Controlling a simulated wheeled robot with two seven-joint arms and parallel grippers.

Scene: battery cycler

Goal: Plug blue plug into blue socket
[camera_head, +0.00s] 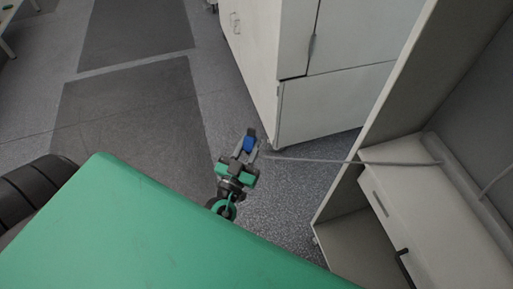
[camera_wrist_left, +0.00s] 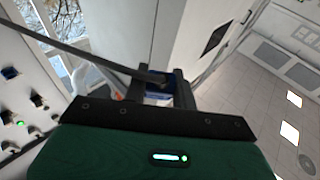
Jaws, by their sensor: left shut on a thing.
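My left gripper (camera_head: 247,148) is shut on the blue plug (camera_head: 249,143) and holds it in the air above the floor, near the white cabinets. In the left wrist view, a bit of the blue plug (camera_wrist_left: 158,97) shows between the dark fingers (camera_wrist_left: 161,82). A grey cable (camera_head: 310,160) runs from the plug to the right. At the left of the left wrist view, a white panel (camera_wrist_left: 28,62) carries several dark fittings and a green light. One fitting (camera_wrist_left: 10,73) looks dark blue; I cannot tell if it is the blue socket. My right gripper is not in view.
A white cabinet (camera_head: 335,105) stands beyond the gripper. An open-fronted bench unit (camera_head: 425,215) with a drawer stands at the right, and the cable reaches it. Grey floor (camera_head: 130,120) is clear at the left. My green body fills the lower left.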

